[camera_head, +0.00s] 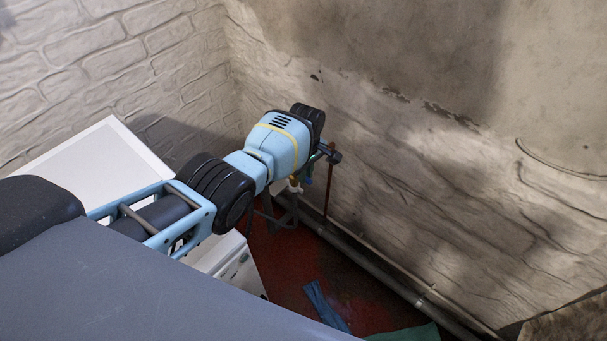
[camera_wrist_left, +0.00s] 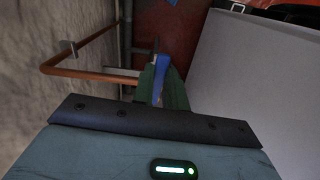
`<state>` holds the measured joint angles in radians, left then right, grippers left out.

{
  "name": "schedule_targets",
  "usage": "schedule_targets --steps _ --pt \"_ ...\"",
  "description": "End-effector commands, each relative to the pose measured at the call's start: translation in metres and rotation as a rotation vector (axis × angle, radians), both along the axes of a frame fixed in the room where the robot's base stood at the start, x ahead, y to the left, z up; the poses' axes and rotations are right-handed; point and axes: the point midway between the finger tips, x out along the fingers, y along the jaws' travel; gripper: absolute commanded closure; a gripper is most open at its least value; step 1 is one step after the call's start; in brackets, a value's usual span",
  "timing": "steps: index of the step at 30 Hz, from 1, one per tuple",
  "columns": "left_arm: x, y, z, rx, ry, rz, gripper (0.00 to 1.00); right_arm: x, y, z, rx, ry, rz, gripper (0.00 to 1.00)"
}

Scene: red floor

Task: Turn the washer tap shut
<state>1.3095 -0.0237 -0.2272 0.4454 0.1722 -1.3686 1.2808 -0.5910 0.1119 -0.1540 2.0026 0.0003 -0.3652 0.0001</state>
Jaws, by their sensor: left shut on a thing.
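My left gripper (camera_head: 322,155) is at the far end of the blue arm, close to the wall by the corner, mostly hidden behind my own wrist. In the left wrist view the gripper (camera_wrist_left: 160,88) is shut, its green fingers around a narrow blue piece (camera_wrist_left: 159,78) that looks like the tap's handle. Just below the wrist in the head view, a small brass-coloured part (camera_head: 294,186) shows, likely part of the tap. The tap's body is mostly hidden, and I cannot tell how far it is turned. My right gripper is out of view.
The white washer (camera_head: 111,150) stands left of the tap, partly under my arm; its side fills the right of the wrist view (camera_wrist_left: 262,90). A copper pipe (camera_wrist_left: 85,73) runs close to the wall. A grey pipe (camera_head: 370,265) follows the wall's foot. Blue cloth (camera_head: 325,306) lies on the red floor.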

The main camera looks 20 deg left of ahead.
Motion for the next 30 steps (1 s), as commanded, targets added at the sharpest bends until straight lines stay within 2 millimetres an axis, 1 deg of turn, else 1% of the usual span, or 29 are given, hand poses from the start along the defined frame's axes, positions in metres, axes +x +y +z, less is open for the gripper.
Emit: schedule_targets --steps 9,22,23,24,27,28,30 --pt "0.0040 -0.0006 -0.0003 0.003 -0.001 0.084 1.00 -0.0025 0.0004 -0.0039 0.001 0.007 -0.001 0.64" --pt "0.0047 -0.0003 0.0005 0.002 -0.002 0.093 1.00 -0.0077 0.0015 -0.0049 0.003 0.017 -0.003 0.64" --pt "0.0047 -0.0002 0.0005 0.002 -0.002 0.093 0.84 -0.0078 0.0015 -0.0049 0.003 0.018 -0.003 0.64" --pt "0.0047 -0.0002 0.0006 0.002 -0.002 0.093 0.79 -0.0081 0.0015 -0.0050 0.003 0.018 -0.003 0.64" --pt "0.0047 -0.0003 0.0005 0.002 -0.002 0.092 0.66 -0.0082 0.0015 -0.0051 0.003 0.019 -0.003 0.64" --pt "0.0046 -0.0004 0.0005 0.002 -0.002 0.092 0.64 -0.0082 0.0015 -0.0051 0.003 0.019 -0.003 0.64" --pt "0.0046 -0.0006 0.0005 0.001 -0.002 0.092 0.64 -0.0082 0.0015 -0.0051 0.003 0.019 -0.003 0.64"
